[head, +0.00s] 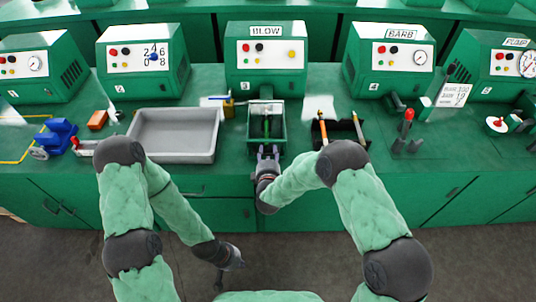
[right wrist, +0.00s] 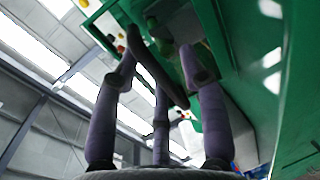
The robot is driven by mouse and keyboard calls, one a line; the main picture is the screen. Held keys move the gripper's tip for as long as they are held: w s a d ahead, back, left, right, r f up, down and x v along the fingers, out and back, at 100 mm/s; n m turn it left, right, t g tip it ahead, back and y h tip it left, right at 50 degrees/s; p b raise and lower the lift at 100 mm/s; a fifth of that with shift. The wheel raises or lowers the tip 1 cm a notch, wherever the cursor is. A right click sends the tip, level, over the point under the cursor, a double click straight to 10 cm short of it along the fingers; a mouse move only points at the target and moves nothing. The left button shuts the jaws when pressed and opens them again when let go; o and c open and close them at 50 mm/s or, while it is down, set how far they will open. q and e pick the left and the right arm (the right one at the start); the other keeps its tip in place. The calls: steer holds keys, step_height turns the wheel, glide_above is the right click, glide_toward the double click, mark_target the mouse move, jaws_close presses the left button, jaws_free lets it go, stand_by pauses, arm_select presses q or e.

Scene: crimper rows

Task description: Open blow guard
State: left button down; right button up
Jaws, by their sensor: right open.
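The machine labelled BLOW (head: 265,57) stands at the middle of the bench. In front of it is its green box-like guard (head: 281,127), with dark and bright green parts inside. My right gripper (head: 268,152) is at the front edge of this guard, with its fingers pointing at it. Whether a finger touches the guard I cannot tell. My left gripper (head: 232,264) hangs low over the floor, away from the bench; its fingers are too small to judge.
A grey tray (head: 176,155) lies left of the guard. A dark bin (head: 340,129) with orange-handled tools stands close on the right. Other machines, including BARB (head: 400,53), line the back. A red-knobbed lever (head: 407,122) stands farther right. The floor before the bench is clear.

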jaws_close()
steer(key=shift+r, duration=0.1)
